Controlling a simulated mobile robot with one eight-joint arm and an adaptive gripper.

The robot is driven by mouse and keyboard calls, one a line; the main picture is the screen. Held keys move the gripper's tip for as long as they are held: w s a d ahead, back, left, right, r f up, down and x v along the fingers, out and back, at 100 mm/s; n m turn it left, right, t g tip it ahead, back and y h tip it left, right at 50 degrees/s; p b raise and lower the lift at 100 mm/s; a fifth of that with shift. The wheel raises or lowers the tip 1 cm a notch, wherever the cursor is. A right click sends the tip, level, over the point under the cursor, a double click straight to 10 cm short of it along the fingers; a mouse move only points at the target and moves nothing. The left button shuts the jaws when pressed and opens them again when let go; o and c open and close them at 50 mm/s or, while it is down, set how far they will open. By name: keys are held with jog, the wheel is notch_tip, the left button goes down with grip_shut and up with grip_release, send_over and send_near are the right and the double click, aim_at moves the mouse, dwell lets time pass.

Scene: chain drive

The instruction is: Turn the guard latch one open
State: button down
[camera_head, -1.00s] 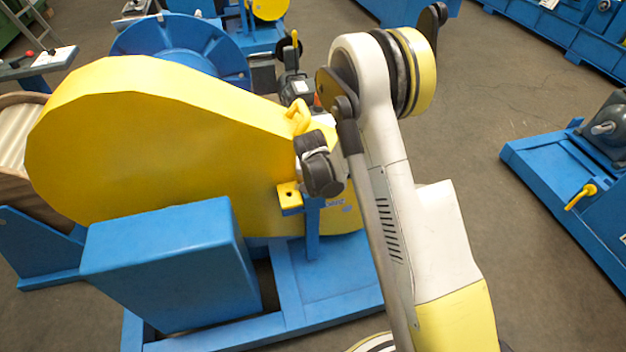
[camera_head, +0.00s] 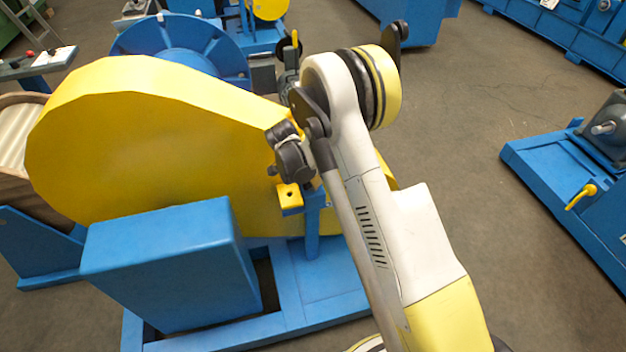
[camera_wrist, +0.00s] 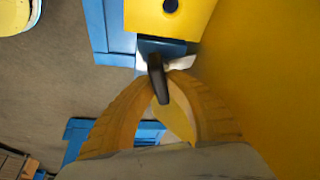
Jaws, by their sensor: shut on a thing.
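The guard latch one shows in the wrist view as a dark lever (camera_wrist: 158,80) beside a yellow block with a round hole (camera_wrist: 171,14). My gripper (camera_wrist: 166,76) has its two ridged tan fingers closed together at the tips, with the lever between them. A yellow patch shows in the gap between the fingers. In the head view my wrist hangs just above the yellow block (camera_head: 289,195) at the right side of the large yellow guard (camera_head: 150,140). The lever and fingertips are hidden there behind my wrist and arm.
The yellow guard fills the right of the wrist view, close to my fingers. Below it in the head view are a blue box (camera_head: 165,262) and a blue base frame (camera_head: 305,285). Open floor (camera_head: 450,130) lies to the right, before another blue machine (camera_head: 570,190).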

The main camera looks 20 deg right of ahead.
jog(key=shift+m, duration=0.5)
jog(key=shift+g, duration=0.3)
jog(key=c, duration=1.4)
grip_release()
jog(key=v, duration=1.2)
jog(key=shift+s+a+f, duration=0.1)
